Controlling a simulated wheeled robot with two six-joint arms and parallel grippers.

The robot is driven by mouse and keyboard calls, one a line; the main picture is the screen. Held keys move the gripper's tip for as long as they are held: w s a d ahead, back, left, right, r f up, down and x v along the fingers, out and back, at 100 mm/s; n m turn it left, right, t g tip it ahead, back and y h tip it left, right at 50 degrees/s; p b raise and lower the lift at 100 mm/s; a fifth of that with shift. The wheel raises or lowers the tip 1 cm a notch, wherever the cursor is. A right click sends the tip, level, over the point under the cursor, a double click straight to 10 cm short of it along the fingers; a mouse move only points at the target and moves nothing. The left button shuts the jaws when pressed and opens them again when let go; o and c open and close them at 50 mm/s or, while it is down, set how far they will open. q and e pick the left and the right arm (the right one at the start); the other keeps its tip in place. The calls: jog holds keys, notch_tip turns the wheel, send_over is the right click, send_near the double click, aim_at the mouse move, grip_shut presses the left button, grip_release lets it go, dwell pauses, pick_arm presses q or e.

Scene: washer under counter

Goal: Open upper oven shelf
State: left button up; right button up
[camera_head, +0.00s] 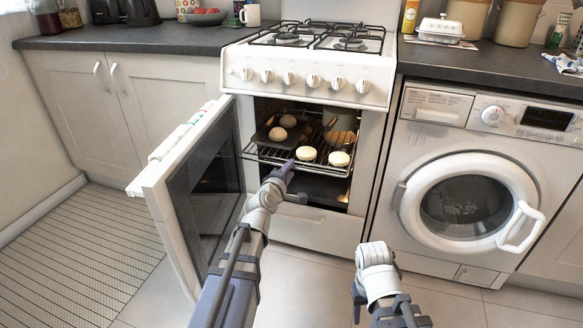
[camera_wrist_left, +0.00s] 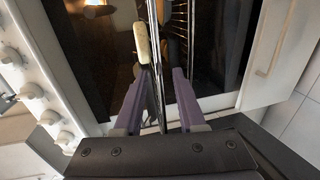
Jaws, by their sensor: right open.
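The oven (camera_head: 310,75) is open, its white-framed door (camera_head: 165,185) swung out to the left. The upper wire shelf (camera_head: 258,152) sits in the cavity. It carries a dark tray (camera_head: 268,130) with two bread rolls (camera_head: 288,121) and, nearer the front, two pale round items (camera_head: 306,153). My left gripper (camera_head: 288,170) is at the shelf's front edge. In the left wrist view its two fingers (camera_wrist_left: 160,85) are apart, with the shelf's thin edge between them and gaps visible on both sides. My right gripper (camera_head: 358,300) hangs low before the oven, its fingers mostly hidden.
The washing machine (camera_head: 440,200) with its round door stands to the right. White cabinets (camera_head: 110,105) and a striped mat (camera_head: 75,255) are on the left. The hob (camera_head: 320,38) is above the oven. Tiled floor in front is clear.

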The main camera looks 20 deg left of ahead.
pick_arm(q)
jog(key=s, duration=0.3)
jog(key=s+r, duration=0.1)
jog(key=s, duration=0.1)
jog(key=shift+a+p, duration=0.1)
jog(key=shift+p, duration=0.25)
jog(key=s+d+f+m+g+h+p, duration=0.1)
jog(key=s+d+f+m+g, duration=0.25)
jog(key=d, duration=0.25)
jog(key=s+d+f+m+g+h+p, duration=0.1)
jog(key=s+d+f+m+g+p, duration=0.1)
jog(key=d+m, duration=0.3)
jog(key=s+d+f+m+g+h+p, duration=0.1)
jog(key=s+d+f+m+g+h, duration=0.1)
jog(key=s+d+m+g, duration=0.3)
jog(key=s+f+m+g+y+p, duration=0.2)
jog(key=s+m+g+y+p, duration=0.35)
jog(key=s, duration=0.95)
notch_tip(320, 180, up, 38)
jog(key=d+m+p, duration=0.1)
jog(key=m+p, duration=0.1)
jog(key=p, duration=3.4)
jog(key=shift+w+f, duration=0.15)
jog(key=shift+f, duration=0.05)
